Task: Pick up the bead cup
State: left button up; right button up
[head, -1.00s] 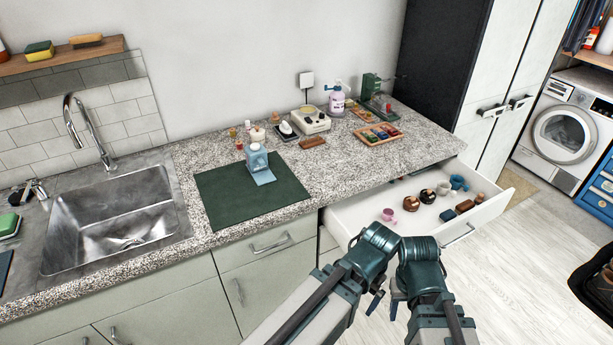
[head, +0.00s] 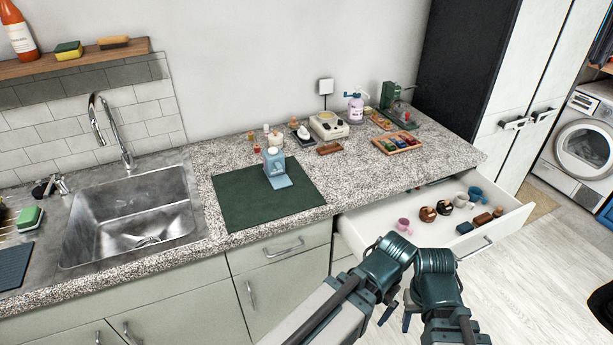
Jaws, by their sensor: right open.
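Several small cups and pots lie in the open white drawer (head: 383,237). They include a pink cup (head: 403,224), two brown-and-dark round pots (head: 427,214), a pale cup with a dark top (head: 461,200) and a teal mug (head: 475,193). I cannot tell which, if any, is the bead cup; beads are too small to see. My right gripper (head: 408,312) is low in front of the drawer, open, apart from the cups. My left arm's end (head: 388,311) is beside it; its jaws do not show clearly.
A blue-grey dispenser (head: 275,165) stands on a green mat (head: 235,209). A tray of coloured pieces (head: 380,146), a green machine (head: 390,97) and small jars stand farther back. The sink (head: 75,245) is at left. The drawer juts out past the counter edge.

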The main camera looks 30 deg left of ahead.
aim_at(404, 223)
jog(key=i+l, duration=0.3)
jog(key=i, duration=0.15)
jog(key=i+l+z, duration=0.1)
jog(key=i+l, duration=0.2)
jog(key=i, duration=0.15)
